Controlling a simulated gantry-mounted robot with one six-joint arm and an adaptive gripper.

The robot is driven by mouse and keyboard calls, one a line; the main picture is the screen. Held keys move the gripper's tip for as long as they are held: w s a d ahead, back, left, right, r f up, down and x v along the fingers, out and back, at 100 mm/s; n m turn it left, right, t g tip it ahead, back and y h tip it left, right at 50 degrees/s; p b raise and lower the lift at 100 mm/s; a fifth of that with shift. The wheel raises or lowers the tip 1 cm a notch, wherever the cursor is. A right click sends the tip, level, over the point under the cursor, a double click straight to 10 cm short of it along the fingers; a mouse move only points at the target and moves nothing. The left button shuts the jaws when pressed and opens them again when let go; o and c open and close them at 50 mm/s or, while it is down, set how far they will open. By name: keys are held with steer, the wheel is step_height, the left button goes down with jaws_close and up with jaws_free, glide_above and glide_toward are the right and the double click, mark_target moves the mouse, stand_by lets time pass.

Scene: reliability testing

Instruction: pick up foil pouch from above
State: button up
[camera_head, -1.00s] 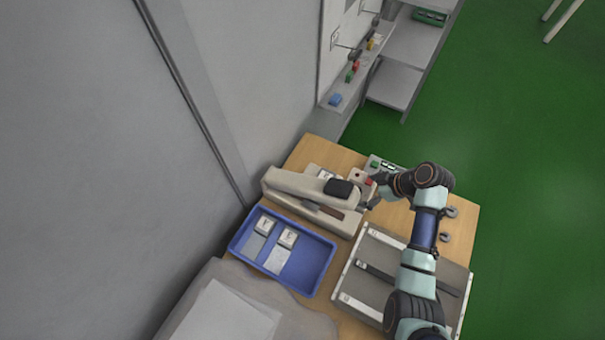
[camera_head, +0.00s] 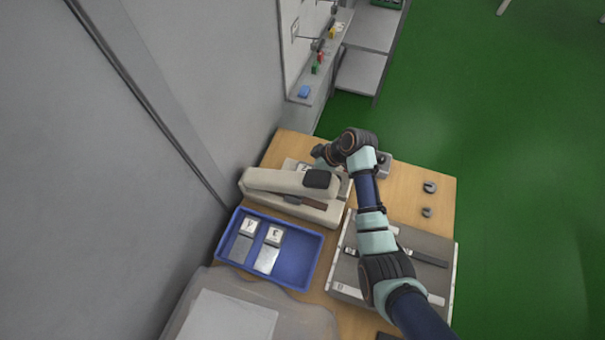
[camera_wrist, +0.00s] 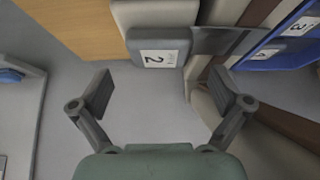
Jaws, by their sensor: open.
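A foil pouch with a white label marked 2 (camera_wrist: 158,58) lies at the top middle of the wrist view. A grey, shiny flap (camera_wrist: 222,41) runs from its right side toward the beige sealer-like machine. In the head view its pale labelled end (camera_head: 302,167) shows just behind the machine, partly hidden. My gripper (camera_wrist: 168,86) is open and empty, its two fingers spread apart. The label lies just beyond the fingertips in the picture, between them sideways. In the head view my wrist hides the fingers.
A beige machine with a long arm (camera_head: 275,182) stands beside the pouch. A blue tray (camera_head: 300,275) in front holds two labelled pouches (camera_head: 268,257). A grey fixture (camera_head: 345,275) stands under my arm. The wooden table (camera_head: 405,180) is partly clear at right.

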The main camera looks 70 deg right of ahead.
steer(key=x, duration=0.2)
steer(key=shift+f, duration=0.45)
steer(key=shift+w, duration=0.1)
steer(key=shift+c, duration=0.3)
steer(key=c, duration=1.1)
steer(key=shift+r, duration=0.1)
step_height(320, 180, up, 4)
steer(key=shift+f+p, duration=0.1)
steer(key=shift+p, duration=0.3)
steer(key=s, duration=1.8)
steer(key=shift+d+f+p, duration=0.2)
steer(key=shift+d+p, duration=0.15)
steer(key=shift+d, duration=0.1)
